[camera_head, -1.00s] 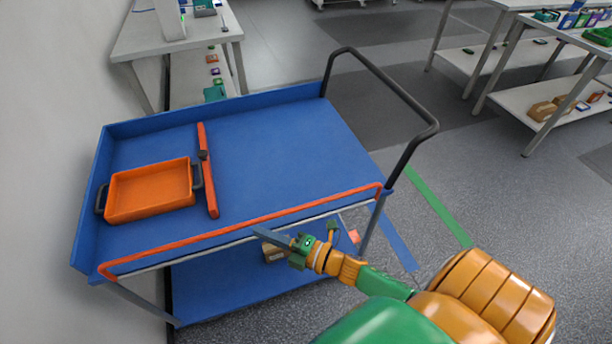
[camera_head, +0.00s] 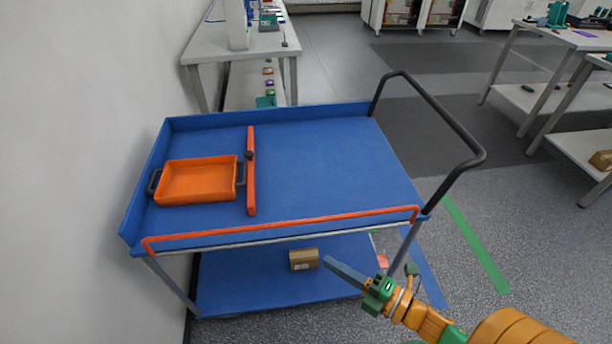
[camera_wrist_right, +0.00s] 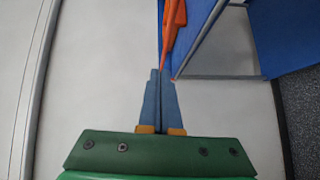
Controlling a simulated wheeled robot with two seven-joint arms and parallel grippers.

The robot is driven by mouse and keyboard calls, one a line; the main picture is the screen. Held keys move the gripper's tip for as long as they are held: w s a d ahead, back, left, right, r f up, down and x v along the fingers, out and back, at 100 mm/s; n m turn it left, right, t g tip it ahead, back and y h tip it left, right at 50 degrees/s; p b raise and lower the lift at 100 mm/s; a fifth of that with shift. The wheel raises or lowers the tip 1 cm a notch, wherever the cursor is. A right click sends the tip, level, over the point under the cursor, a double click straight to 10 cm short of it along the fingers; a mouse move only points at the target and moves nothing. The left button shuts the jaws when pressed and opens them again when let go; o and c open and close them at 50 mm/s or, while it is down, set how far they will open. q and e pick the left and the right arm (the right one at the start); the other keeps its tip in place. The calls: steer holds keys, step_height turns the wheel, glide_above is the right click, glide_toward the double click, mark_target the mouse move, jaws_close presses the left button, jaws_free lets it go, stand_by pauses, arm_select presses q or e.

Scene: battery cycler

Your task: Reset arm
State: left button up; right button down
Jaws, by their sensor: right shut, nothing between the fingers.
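My right gripper (camera_head: 345,272) is at the lower right of the head view, in front of the near side of the blue cart (camera_head: 330,160). Its blue fingers are together and nothing is between them. In the right wrist view the gripper (camera_wrist_right: 160,75) also shows shut, with the cart's orange rail (camera_wrist_right: 172,30) and blue edge beyond its tips. I cannot tell from that view whether the tips touch the rail. My left gripper does not show.
An orange tray (camera_head: 197,182) and an orange bar (camera_head: 251,180) lie on the cart's top. A cardboard box (camera_head: 304,259) sits on its lower shelf. A black handle (camera_head: 440,110) rises at the right. A white wall (camera_head: 80,150) stands at the left. Workbenches (camera_head: 236,45) stand behind.

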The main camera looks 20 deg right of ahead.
steer(key=s+d+f+m+g+h, duration=0.1)
steer(key=d+f+m+h, duration=0.15)
steer(key=f+m, duration=0.35)
steer(key=s+d+f+m+g+h, duration=0.1)
steer(key=d+f+m+g+h, duration=0.2)
steer(key=f, duration=0.5)
steer(key=s+a+f+m+g+h, duration=0.1)
steer(key=s+a+f+m+g, duration=0.2)
steer(key=s+f+m+g, duration=0.2)
steer(key=s+a+f+m+g+h, duration=0.2)
steer(key=s+f+m+g, duration=0.3)
steer(key=s+f, duration=0.7)
steer(key=s+a+m, duration=0.1)
steer(key=s, duration=0.3)
steer(key=shift+f+m, duration=0.25)
steer(key=shift+m, duration=0.15)
steer(key=shift+s, duration=0.1)
